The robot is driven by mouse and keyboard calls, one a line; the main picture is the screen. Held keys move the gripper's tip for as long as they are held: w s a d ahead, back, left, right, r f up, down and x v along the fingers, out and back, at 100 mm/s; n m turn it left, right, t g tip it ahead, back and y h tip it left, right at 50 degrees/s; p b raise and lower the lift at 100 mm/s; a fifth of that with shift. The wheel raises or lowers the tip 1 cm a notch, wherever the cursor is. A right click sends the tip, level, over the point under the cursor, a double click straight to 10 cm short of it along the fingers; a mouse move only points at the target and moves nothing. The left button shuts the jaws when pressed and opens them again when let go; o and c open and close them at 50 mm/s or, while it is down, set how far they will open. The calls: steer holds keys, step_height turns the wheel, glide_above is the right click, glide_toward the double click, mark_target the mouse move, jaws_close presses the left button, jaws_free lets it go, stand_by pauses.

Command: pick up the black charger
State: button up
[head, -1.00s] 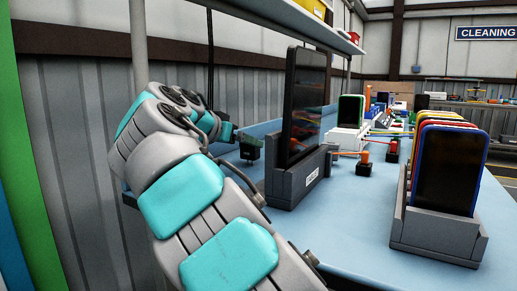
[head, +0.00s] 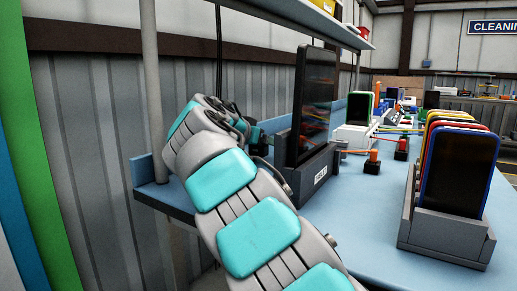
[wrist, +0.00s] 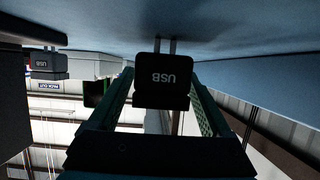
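The black charger (wrist: 162,86), a small block marked USB with two metal prongs, sits between the fingers of my gripper (wrist: 165,95) in the wrist view. Both fingers lie against its sides, and the gripper looks shut on it. The wrist picture is upside down, so the prongs point toward the blue tabletop (wrist: 235,30). Whether they touch it I cannot tell.
The tablet (head: 312,100) stands in a grey dock (head: 318,172) right beside my gripper. A second dark USB block (wrist: 47,64) shows in the wrist view. A grey rack (head: 440,240) of several phones stands at the right. A shelf (head: 310,15) hangs above. The front tabletop (head: 360,215) is clear.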

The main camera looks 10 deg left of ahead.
steer(key=c, duration=1.2)
steer(key=shift+c, duration=0.2)
steer(key=shift+r, duration=0.15)
